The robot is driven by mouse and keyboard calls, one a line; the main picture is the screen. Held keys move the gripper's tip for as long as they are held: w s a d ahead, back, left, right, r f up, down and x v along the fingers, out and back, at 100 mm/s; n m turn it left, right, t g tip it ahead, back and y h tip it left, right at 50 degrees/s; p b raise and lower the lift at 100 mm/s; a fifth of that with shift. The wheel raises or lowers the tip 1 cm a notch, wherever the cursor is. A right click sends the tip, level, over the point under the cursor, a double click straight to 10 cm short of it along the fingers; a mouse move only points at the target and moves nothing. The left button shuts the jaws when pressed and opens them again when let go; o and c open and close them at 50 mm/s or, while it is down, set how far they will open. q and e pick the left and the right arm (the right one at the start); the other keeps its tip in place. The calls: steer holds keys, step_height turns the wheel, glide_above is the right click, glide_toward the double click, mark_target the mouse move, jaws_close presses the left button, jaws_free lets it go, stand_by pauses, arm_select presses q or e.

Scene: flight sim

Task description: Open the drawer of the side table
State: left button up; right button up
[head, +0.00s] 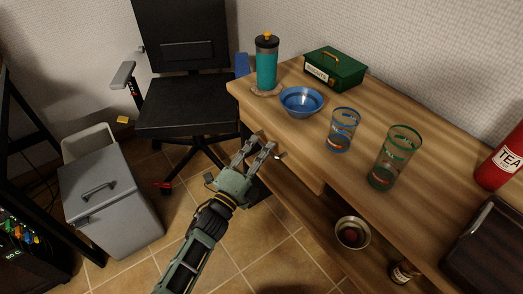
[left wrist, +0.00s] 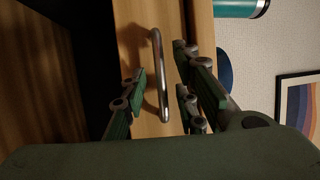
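The wooden side table (head: 350,190) stands along the wall at the right in the head view. Its drawer front (left wrist: 136,38) fills the middle of the left wrist view, with a curved metal bar handle (left wrist: 157,60) on it. In the head view the handle is mostly hidden by my fingers. My left gripper (head: 259,150) is at the table's near left end, in front of the drawer. Its fingers are open, one on each side of the handle in the left wrist view, with gaps visible. I cannot tell how deep they reach around it. My right gripper is not in view.
On the tabletop are a teal tumbler (head: 267,65), a blue bowl (head: 301,101), two glasses (head: 342,130), a green box (head: 335,69) and a red TEA canister (head: 502,160). A metal bowl (head: 352,233) sits lower down. A black chair (head: 185,100) and grey bin (head: 105,205) stand left.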

arm_select(q)
steer(key=shift+w+d+r, duration=0.1)
steer(key=shift+w+d, duration=0.15)
steer(key=shift+w, duration=0.1)
steer(key=shift+c, duration=0.4)
jaws_close()
